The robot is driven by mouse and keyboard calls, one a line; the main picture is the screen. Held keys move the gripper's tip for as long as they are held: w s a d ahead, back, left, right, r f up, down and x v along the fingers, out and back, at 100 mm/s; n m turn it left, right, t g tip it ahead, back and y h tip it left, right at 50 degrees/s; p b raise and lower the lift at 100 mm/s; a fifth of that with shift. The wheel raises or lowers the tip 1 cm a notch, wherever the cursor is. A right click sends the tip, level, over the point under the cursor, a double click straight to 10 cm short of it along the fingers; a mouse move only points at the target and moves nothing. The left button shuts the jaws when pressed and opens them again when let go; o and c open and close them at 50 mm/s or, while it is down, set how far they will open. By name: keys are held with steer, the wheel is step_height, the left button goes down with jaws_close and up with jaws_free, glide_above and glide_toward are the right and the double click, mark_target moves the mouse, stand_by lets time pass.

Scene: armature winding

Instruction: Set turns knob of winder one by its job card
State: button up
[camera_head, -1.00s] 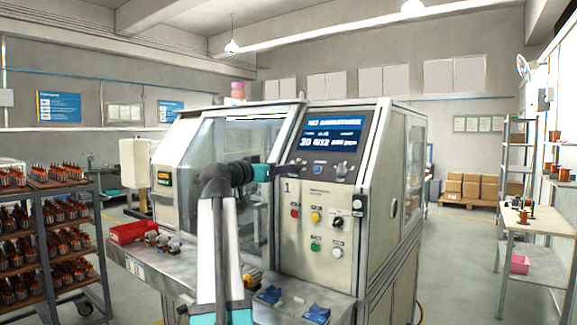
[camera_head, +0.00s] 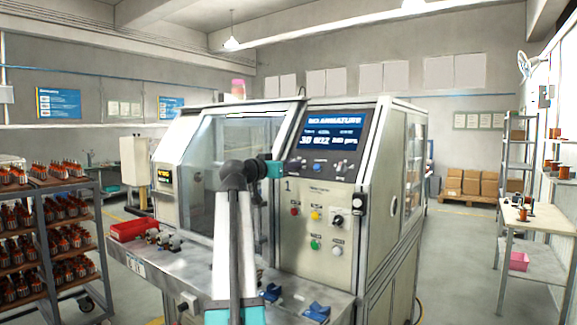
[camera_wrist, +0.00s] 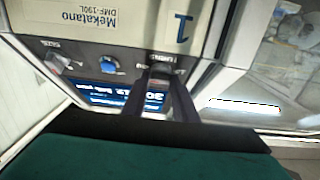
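Winder one (camera_head: 330,218) stands in the middle of the head view, marked "1" on its cream front panel. Its lit blue display (camera_head: 335,132) shows small text with a number that looks like 30. In the upside-down wrist view the turns knob (camera_wrist: 160,72) sits on the dark strip beside the display (camera_wrist: 125,95). My gripper (camera_wrist: 160,85) has its two dark fingers on either side of this knob; whether they touch it I cannot tell. In the head view my gripper (camera_head: 285,168) is at the strip's left end. I cannot make out a job card.
A blue knob (camera_wrist: 108,65) and another knob (camera_wrist: 58,60) share the strip. Coloured buttons (camera_head: 315,244) and a black switch lie below. A red bin (camera_head: 132,230) and blue fixtures (camera_head: 315,312) are on the winder's ledge.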

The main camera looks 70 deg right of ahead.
steer(key=shift+c, duration=1.3)
steer(key=shift+s+a+r+n+t+p, duration=0.15)
steer(key=shift+n+t+p, duration=0.25)
steer(key=shift+n+p, duration=0.35)
steer(key=shift+s+d+r+n+t+y+p, duration=0.25)
steer(key=shift+n+t+y+p, duration=1.3)
steer(key=shift+n+p, duration=2.15)
steer(key=shift+s+d+r+n+t+y+p, duration=0.3)
steer(key=shift+n+t+y+p, duration=1.15)
steer(key=shift+n, duration=4.1)
steer(key=shift+d+r+n+t+y+p, duration=0.15)
steer(key=shift+r+n+t+y+p, duration=0.4)
steer(key=shift+n+y+p, duration=3.2)
steer(key=shift+f+n+h+b, duration=0.2)
steer(key=shift+n+h+b, duration=0.35)
steer(key=shift+n+h, duration=0.55)
